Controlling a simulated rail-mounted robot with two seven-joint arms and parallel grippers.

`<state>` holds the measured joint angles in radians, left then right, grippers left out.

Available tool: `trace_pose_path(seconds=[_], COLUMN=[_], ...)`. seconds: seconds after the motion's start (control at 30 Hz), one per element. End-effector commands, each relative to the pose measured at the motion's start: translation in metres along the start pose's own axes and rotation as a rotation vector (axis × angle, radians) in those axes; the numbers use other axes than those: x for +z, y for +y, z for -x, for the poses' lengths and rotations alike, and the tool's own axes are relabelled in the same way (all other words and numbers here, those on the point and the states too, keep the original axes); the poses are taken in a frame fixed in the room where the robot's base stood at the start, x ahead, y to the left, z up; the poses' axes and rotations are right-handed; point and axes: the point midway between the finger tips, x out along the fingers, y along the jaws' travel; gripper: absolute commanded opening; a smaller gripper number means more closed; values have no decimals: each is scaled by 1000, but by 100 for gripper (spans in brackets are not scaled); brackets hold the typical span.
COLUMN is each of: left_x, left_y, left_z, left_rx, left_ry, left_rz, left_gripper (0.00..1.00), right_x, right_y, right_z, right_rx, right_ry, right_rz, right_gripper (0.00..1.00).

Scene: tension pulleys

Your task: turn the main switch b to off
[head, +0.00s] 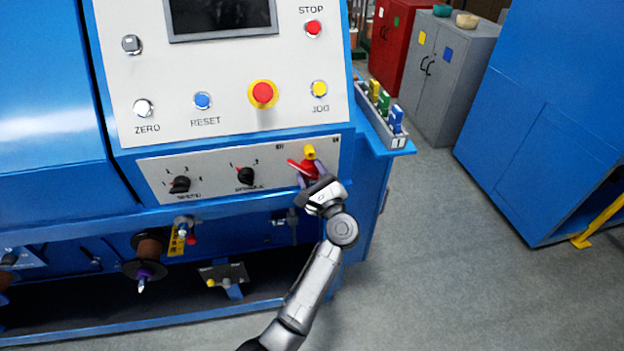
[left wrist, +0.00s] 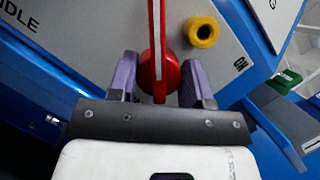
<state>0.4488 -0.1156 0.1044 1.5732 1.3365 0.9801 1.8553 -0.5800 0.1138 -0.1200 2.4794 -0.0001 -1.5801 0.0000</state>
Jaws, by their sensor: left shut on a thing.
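The main switch's red handle (head: 304,167) is on the lower grey panel of the blue machine, at the panel's right end. In the left wrist view, the red handle (left wrist: 157,40) has a white line along its bar and stands upright in the picture on a round red hub. A yellow cylinder (head: 309,152) sits beside it; it also shows in the left wrist view (left wrist: 202,31). My left gripper (head: 314,181) is shut on the handle, with purple fingers on either side of it. My right gripper is not in view.
Black rotary knobs (head: 246,175) sit left of the switch on the same panel. Above are a red emergency button (head: 263,93) and other buttons. A grey tray (head: 380,115) with coloured items is at the machine's right side.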

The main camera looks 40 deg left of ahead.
Motion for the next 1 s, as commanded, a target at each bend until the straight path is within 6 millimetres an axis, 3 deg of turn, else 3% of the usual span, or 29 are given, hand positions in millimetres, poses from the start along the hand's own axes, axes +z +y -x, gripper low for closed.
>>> trace_pose_path(seconds=[0.47,0.5,0.73,1.0], left_x=[0,0,0,0], left_y=[1,1,1,0], left_z=[0,0,0,3], left_rx=[9,9,7,5], left_ry=[2,2,2,2], left_rz=[12,12,12,11], left_gripper=[2,48,69,69], right_x=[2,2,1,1], right_y=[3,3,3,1], right_z=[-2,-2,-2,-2], right_rx=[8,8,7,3], right_ry=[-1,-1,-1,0], right_rz=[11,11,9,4], right_gripper=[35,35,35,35])
